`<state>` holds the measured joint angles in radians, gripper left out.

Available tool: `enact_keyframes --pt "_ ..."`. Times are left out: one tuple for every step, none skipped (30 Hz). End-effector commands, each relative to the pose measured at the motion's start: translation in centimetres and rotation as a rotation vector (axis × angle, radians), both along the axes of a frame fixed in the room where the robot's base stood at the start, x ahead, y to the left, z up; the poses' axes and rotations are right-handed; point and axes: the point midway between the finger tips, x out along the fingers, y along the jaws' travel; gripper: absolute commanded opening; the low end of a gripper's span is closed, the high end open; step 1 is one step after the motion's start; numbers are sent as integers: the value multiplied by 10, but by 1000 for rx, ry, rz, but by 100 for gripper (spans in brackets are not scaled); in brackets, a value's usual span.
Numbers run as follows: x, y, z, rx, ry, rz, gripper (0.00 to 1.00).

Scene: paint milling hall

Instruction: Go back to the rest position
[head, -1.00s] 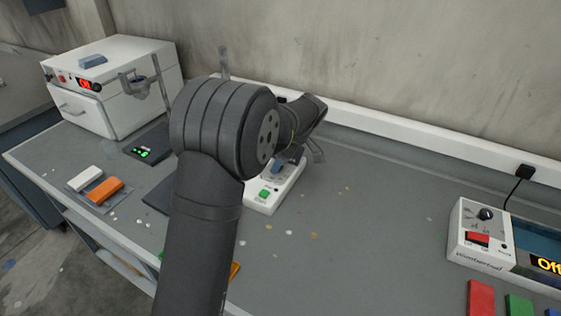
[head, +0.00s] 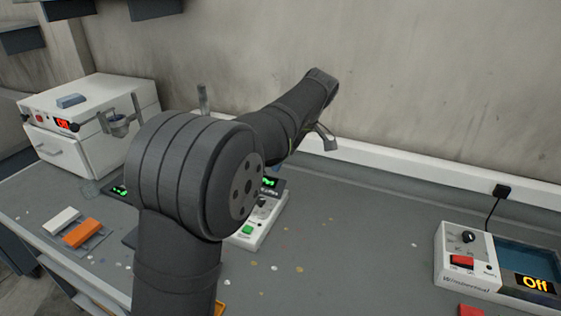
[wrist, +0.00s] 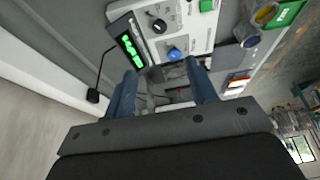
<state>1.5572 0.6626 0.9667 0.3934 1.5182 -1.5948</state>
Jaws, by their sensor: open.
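My gripper (wrist: 163,80) is open in the wrist view, with its two blue-grey fingers apart and nothing held between them. Beyond the fingertips is a white instrument (wrist: 185,25) with a green-lit display, a black knob and a blue knob. In the head view my arm rises from the bottom and its forearm reaches up and right, in front of the wall. The same instrument stands on the bench below it in the head view (head: 258,222), partly hidden by my arm.
A white oven (head: 92,120) with a blue block (head: 71,101) on top stands at the left. White (head: 62,221) and orange (head: 82,233) blocks lie near the front left. A water bath (head: 465,260) reading "Off" stands at the right. The bench between is mostly clear.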

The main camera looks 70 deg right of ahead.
Motion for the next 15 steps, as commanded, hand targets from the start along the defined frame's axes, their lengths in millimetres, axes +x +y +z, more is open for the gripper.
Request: enact_keyframes --pt "0 0 0 0 0 0 52" --pt "0 0 0 0 0 0 52" --pt "0 0 0 0 0 0 52" --pt "0 0 0 0 0 0 52" --pt "0 0 0 -1 0 0 52" --pt "0 0 0 -1 0 0 52" --pt "0 0 0 -1 0 0 52" --pt "0 0 -1 0 0 0 52" --pt "1 0 -2 0 0 0 52" --pt "1 0 -3 0 0 0 52" --pt "2 0 -5 0 0 0 52" --pt "4 0 -9 0 0 0 52" --pt "5 0 -12 1 0 0 52" --pt "7 0 -16 2 0 1 52" --pt "9 0 -22 1 0 0 52"
